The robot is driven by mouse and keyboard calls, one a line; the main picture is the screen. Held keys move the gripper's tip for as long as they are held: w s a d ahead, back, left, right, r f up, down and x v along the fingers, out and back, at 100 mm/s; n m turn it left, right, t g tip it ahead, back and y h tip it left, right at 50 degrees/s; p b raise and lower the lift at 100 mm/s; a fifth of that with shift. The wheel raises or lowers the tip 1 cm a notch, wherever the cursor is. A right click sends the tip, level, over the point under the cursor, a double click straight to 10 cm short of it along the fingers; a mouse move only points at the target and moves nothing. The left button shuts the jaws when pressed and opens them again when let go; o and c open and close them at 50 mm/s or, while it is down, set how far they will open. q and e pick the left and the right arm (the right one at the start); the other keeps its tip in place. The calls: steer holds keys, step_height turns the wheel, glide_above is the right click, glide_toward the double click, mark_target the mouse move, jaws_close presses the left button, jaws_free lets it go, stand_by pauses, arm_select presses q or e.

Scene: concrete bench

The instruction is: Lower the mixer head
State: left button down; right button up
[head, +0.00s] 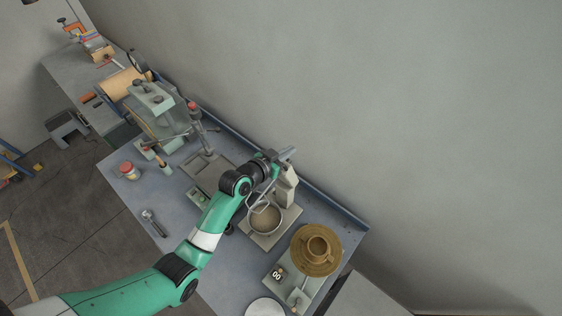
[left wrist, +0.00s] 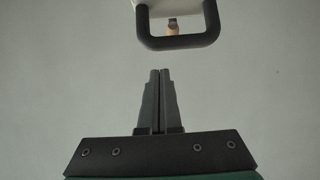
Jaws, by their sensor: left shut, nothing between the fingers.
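The mixer stands on the bench with its pale column (head: 287,187) behind a metal bowl (head: 264,218) of beige contents. The mixer head is largely hidden by my left arm in the head view. In the left wrist view, a pale part with a dark loop handle (left wrist: 178,42), apparently on the mixer head, hangs at the top of the picture. My left gripper (head: 288,154) is above the mixer. Its fingers (left wrist: 160,75) are closed together and empty, pointing toward the handle with a visible gap between. My right gripper is not in view.
Right of the mixer, a brown bowl-like piece (head: 317,249) sits on a scale (head: 279,272). A white plate (head: 265,307) lies at the front edge. The wall is close behind.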

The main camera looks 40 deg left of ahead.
mark_target(284, 172)
arm_select(q)
steer(key=s, duration=0.1)
steer(key=s+f+p, duration=0.1)
steer(key=shift+s+d+f, duration=0.15)
steer(key=shift+s, duration=0.2)
steer(key=shift+s+f, duration=0.3)
steer(key=shift+s, duration=0.1)
